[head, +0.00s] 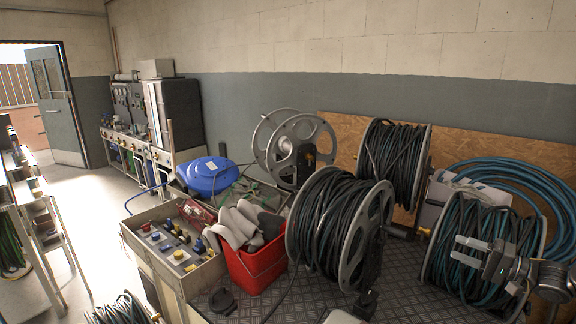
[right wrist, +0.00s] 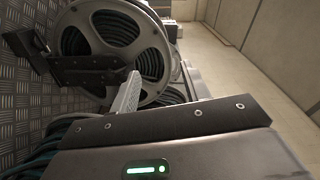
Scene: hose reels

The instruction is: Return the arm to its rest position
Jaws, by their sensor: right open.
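My right gripper (head: 463,249) is at the right of the head view, in front of the reel of dark and teal hose (head: 470,225). Its two fingers point left, are spread apart and hold nothing. From the head view I cannot tell whether they touch the reel. In the right wrist view one grey finger (right wrist: 128,92) shows, with a metal reel (right wrist: 115,45) wound with hose beyond it. My left gripper is not in view.
A large reel of black hose (head: 335,225) stands mid-table, another (head: 393,160) behind it. A red bucket with gloves (head: 255,266) and a tray of fittings (head: 195,280) are to the left. Loose blue hose (head: 545,185) hangs at the right. The tread-plate tabletop (head: 415,290) is partly bare.

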